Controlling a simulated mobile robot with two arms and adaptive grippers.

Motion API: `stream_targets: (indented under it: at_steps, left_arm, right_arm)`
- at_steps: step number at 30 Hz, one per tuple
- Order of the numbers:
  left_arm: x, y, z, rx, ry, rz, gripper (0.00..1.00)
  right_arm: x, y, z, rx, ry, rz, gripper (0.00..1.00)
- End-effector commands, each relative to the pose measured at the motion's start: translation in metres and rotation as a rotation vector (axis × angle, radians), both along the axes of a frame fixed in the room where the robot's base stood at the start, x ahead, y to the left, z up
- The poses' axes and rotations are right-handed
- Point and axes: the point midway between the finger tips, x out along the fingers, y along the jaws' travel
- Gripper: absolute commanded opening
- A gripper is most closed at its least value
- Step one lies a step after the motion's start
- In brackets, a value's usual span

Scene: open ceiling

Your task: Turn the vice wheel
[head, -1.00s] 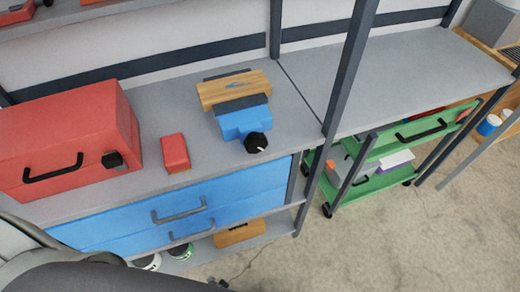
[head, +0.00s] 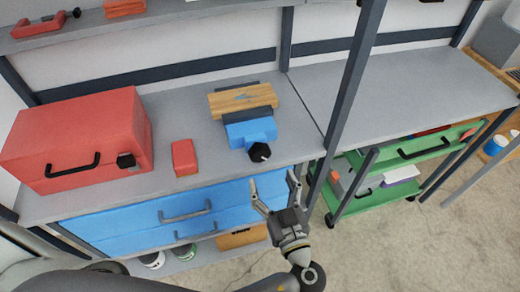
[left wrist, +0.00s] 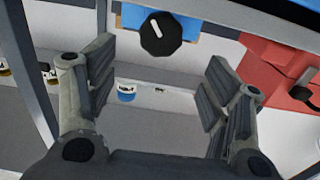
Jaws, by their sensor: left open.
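The blue vice (head: 250,132) stands on the grey workbench with a wooden block (head: 242,99) in its jaws. Its black wheel (head: 259,152) faces the front edge and has a white mark on it. In the left wrist view the wheel (left wrist: 160,33) is near the top, between and beyond my fingers. My left gripper (head: 275,188) is open and empty, in front of the bench and below the wheel, apart from it. It also shows in the left wrist view (left wrist: 158,92). My right gripper is not in view.
A red toolbox (head: 80,140) and a small red box (head: 184,158) stand left of the vice. Blue drawers (head: 150,222) are under the bench. A dark upright post (head: 345,100) stands right of the vice. A green cart (head: 385,198) is at the right.

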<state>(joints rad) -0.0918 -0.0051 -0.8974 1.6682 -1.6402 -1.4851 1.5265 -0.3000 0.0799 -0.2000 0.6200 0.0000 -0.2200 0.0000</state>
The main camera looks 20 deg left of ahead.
Motion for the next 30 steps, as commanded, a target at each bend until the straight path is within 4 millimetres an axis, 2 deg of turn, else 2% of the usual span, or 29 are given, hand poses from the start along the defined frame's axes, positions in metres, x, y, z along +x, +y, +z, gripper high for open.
stream_targets:
  at_steps: [5, 12, 18, 23, 30]
  left_arm:
    - [0.017, 0.012, 0.005, 0.001, -0.007, 0.003, 0.73]
    - [0.056, 0.038, 0.006, 0.005, -0.005, 0.002, 0.73]
    - [0.079, 0.054, 0.003, 0.003, -0.003, 0.001, 0.73]
    - [0.087, 0.059, 0.001, 0.002, -0.001, 0.000, 0.73]
    - [0.088, 0.060, 0.000, 0.001, -0.001, 0.000, 0.73]
  right_arm:
    - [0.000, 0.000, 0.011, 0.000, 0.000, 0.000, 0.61]
    - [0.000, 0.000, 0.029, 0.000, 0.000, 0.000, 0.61]
    - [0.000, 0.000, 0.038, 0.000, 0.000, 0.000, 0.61]
    - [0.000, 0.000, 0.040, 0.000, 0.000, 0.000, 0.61]
    - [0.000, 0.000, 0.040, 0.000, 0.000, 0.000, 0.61]
